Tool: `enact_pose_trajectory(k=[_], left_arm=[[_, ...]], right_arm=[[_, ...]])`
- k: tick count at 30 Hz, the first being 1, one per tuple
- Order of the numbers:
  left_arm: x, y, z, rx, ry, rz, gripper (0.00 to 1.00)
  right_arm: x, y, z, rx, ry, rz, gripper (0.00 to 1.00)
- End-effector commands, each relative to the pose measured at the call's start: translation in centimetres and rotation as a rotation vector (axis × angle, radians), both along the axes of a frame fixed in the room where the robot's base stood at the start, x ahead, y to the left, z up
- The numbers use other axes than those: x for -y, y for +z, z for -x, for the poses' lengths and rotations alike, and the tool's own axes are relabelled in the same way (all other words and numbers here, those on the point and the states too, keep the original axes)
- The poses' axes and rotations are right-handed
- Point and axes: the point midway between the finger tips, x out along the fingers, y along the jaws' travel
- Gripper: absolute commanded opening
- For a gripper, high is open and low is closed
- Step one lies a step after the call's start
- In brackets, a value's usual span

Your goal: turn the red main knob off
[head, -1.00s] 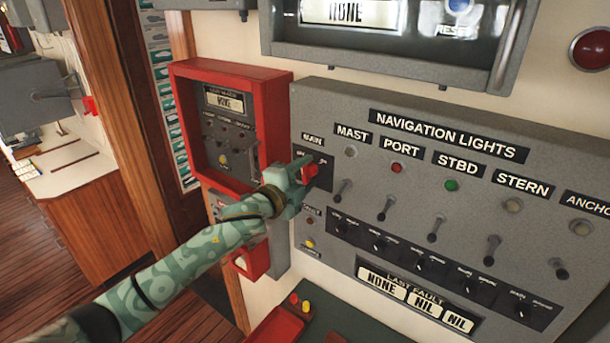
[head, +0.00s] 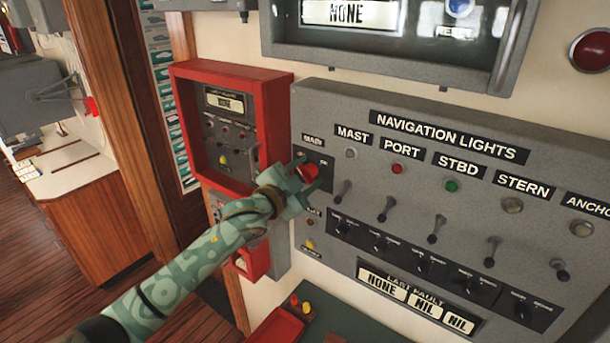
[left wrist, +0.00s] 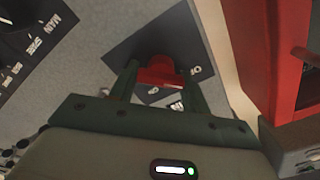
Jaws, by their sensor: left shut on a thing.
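The red main knob (head: 309,171) sits on a dark plate under the MAIN label, at the left end of the grey navigation lights panel (head: 400,150). My left gripper (head: 306,177) is at the knob, with its two fingers on either side of it. In the left wrist view the red knob (left wrist: 161,73) lies between the fingers of the left gripper (left wrist: 157,80), which is shut on it. The fingers hide part of the plate's lettering. My right gripper does not show.
Toggle switches such as the mast one (head: 343,191) stick out right of the knob. A red-framed box (head: 187,110) stands out from the wall to the left. A grey display unit (head: 390,50) hangs above.

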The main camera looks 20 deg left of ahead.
Motion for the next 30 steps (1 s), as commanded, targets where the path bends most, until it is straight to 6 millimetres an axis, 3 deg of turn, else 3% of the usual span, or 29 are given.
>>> enact_pose_trajectory(k=[12,13,15,25,30], left_arm=[[0.0,-0.2,0.0,-0.008,0.0,0.009,0.24],[0.0,-0.2,0.0,-0.008,0.0,0.009,0.5],[0.0,-0.2,0.0,-0.007,-0.001,0.008,0.69],[-0.1,-0.1,0.2,-0.004,0.0,0.007,0.69],[-0.9,-0.4,2.4,-0.004,-0.001,0.005,0.69]], right_arm=[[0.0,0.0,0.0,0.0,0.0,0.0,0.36],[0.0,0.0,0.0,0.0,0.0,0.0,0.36],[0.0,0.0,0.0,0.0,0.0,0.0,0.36],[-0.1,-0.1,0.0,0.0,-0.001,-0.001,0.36],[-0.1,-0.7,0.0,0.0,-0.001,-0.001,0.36]])
